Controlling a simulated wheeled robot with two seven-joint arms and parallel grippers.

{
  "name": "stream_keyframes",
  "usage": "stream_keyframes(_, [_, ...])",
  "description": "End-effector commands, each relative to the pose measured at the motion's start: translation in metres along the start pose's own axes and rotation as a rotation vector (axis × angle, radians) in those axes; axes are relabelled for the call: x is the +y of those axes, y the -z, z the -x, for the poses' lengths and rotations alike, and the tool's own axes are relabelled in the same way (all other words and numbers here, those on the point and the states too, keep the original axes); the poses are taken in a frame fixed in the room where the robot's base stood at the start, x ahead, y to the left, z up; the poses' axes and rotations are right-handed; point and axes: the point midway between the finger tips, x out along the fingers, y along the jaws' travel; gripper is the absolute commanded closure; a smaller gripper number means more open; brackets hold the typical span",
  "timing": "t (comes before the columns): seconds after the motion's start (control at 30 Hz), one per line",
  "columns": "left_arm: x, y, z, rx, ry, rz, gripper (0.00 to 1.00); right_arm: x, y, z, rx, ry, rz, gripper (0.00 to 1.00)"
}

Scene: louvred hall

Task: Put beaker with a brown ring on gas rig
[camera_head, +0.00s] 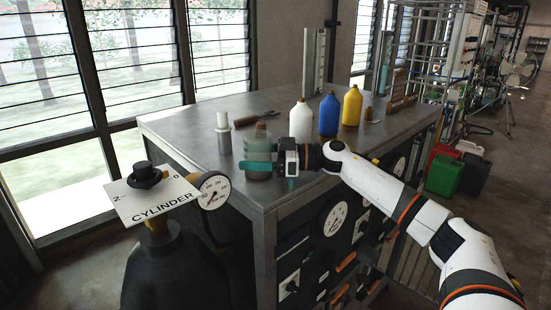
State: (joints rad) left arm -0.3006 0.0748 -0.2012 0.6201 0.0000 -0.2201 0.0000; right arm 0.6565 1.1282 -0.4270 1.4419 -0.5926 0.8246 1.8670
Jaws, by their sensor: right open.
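A greenish translucent vessel (260,131), probably the beaker, stands upright near the front left edge of the metal bench top. A brownish band shows low on it. My right gripper (258,156) comes in from the right with its teal fingers open at the vessel. The fingers overlap its middle in the picture; I cannot tell whether they touch it. The gas rig seems to be the metal cabinet (290,230) with gauges and switches under this top, but I cannot tell for sure. My left gripper is not in view.
White (301,122), blue (329,115) and yellow (352,106) bottles stand right of the vessel. A dark gas cylinder with a sign (158,203) stands front left. The back left of the top is clear.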

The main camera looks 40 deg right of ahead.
Motion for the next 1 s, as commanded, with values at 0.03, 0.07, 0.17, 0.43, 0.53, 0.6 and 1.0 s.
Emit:
stream_keyframes(0.03, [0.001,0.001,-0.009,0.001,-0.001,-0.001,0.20,-0.001,0.005,0.010,0.004,0.003,0.000,0.23])
stream_keyframes(0.07, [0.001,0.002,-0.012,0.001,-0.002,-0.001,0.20,-0.001,0.006,0.016,0.004,0.004,0.001,0.23])
stream_keyframes(0.17, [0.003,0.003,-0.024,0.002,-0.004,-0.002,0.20,-0.001,0.008,0.038,0.006,0.004,0.001,0.23])
stream_keyframes(0.43, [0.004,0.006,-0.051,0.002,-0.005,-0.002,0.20,-0.001,0.007,0.091,0.006,0.004,-0.001,0.23])
stream_keyframes(0.53, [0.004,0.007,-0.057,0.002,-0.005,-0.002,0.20,0.000,0.005,0.103,0.005,0.002,0.000,0.23])
stream_keyframes(0.6, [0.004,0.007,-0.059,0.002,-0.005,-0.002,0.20,0.000,0.003,0.107,0.002,0.001,0.000,0.23])
stream_keyframes(1.0, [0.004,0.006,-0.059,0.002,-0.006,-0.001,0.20,0.000,0.000,0.110,0.000,-0.001,0.001,0.23])
